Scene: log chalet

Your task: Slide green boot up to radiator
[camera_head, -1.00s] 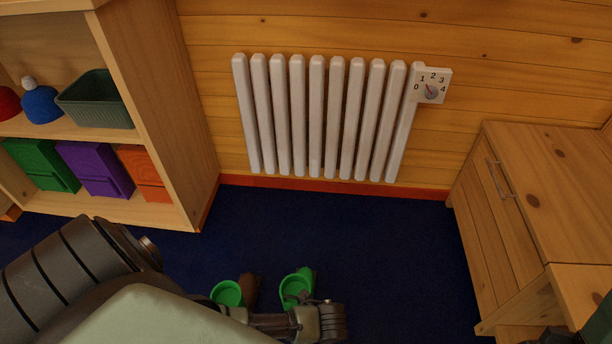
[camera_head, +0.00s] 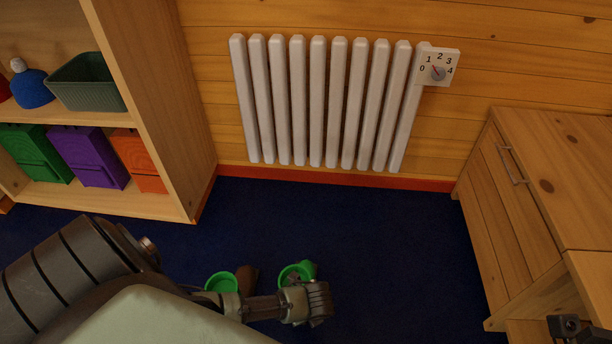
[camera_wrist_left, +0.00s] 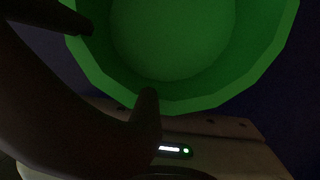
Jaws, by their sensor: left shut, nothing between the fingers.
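A green boot (camera_head: 298,273) with an open round top stands on the dark blue floor, its toe toward the radiator. A second round green top (camera_head: 221,283) with a brown part beside it is left of it. The white radiator (camera_head: 317,105) is on the wall, with clear floor between it and the boots. My left gripper (camera_head: 310,303) is low on the near side of the green boot; its fingertips are hidden there. In the left wrist view the shut, empty gripper (camera_wrist_left: 147,105) is at the rim of a green opening (camera_wrist_left: 180,45); contact is unclear.
A wooden shelf (camera_head: 160,130) with coloured boxes stands at left. A wooden cabinet (camera_head: 560,175) stands at right. Blue floor (camera_head: 390,230) is free between them. A dark part, seemingly my right gripper (camera_head: 567,326), is at the bottom right.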

